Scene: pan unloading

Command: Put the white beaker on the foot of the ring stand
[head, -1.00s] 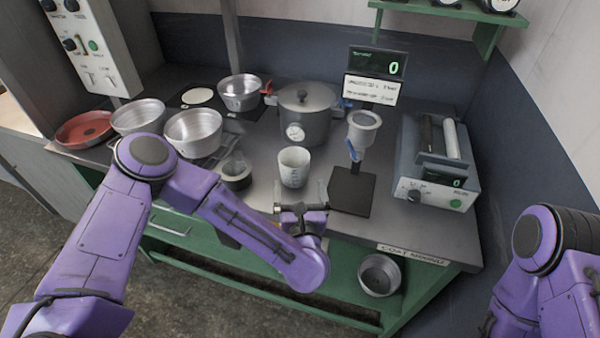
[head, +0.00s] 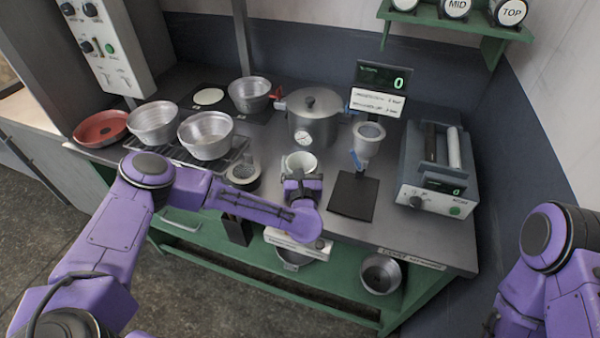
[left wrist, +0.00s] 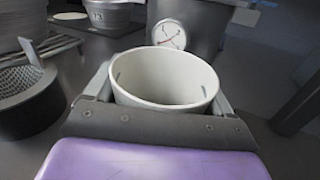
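The white beaker (head: 301,161) stands upright on the bench in front of the pot. My left gripper (head: 302,182) is at its near side and hides its lower part. In the left wrist view the beaker (left wrist: 165,80) looks empty, with one finger on each side close against its wall. I cannot tell whether the fingers press on it. The ring stand's foot (head: 352,197) is a flat black plate right of the beaker, bare in front. Its ring holds a funnel-like cup (head: 368,135) above the plate's back. My right gripper is out of view; only its arm shows at right.
A lidded pot (head: 313,120) with a dial stands close behind the beaker. A dark round holder (head: 242,175) is to the left, near metal pans (head: 206,136) on a rack. A grey instrument (head: 437,170) stands right of the ring stand.

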